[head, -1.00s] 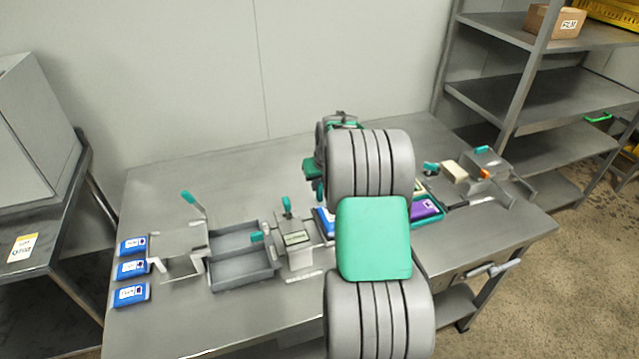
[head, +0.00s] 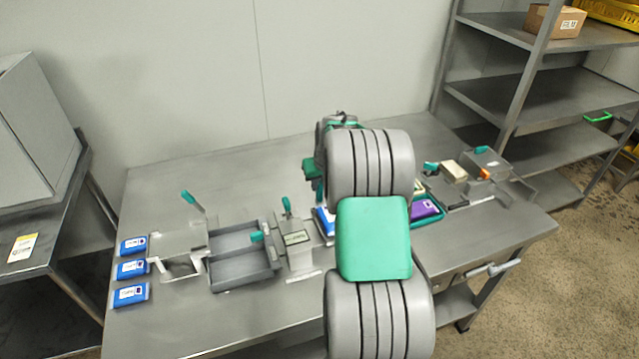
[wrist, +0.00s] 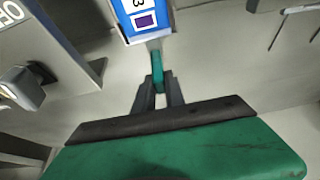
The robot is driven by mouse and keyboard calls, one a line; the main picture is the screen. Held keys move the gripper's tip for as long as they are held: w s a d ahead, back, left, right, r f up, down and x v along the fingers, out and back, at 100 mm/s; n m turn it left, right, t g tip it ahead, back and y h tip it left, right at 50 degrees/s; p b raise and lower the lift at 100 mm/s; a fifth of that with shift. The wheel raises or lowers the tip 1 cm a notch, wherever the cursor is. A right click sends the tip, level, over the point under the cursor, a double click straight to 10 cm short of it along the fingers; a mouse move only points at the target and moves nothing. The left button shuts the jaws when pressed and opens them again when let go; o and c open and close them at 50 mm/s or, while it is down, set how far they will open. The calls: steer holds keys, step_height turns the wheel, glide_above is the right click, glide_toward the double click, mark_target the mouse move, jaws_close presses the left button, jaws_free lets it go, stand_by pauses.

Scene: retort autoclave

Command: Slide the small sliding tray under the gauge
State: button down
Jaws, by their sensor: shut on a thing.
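The gauge (head: 297,240) is a grey upright block with a small display and a teal lever on top, mid-table in the head view. The small sliding tray bears a blue pack (head: 324,222) just right of the gauge, partly hidden by my arm. In the wrist view the tray's pale rim (wrist: 149,39) shows under the blue pack (wrist: 143,14), with a teal handle (wrist: 157,72) on its near side. My gripper (wrist: 158,92) is shut on this handle. The tray is beside the gauge, not under it. In the head view my arm mostly hides the grip.
A grey two-part bin (head: 243,280) stands left of the gauge, then a lever device (head: 180,240) and several blue packs (head: 131,269). A teal tray with a purple pack (head: 424,208) and another device (head: 488,163) lie right. The back of the table (head: 230,180) is clear.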

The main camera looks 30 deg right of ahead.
steer(key=shift+a, duration=0.1)
steer(key=w+a, duration=0.1)
steer(key=a, duration=0.3)
steer(key=w+a+b, duration=0.1)
steer(key=a, duration=0.3)
steer(key=w+a+b, duration=0.1)
steer(key=a, duration=0.3)
steer(key=shift+w+a, duration=0.1)
steer(key=shift+a, duration=0.1)
steer(key=c, duration=1.6)
jaws_free()
steer(key=shift+a, duration=0.2)
steer(key=shift+o, duration=1)
steer(key=shift+d, duration=0.2)
steer(key=shift+r, duration=0.2)
steer(key=v, duration=0.7)
steer(key=shift+r+b, duration=0.2)
steer(key=shift+b, duration=0.15)
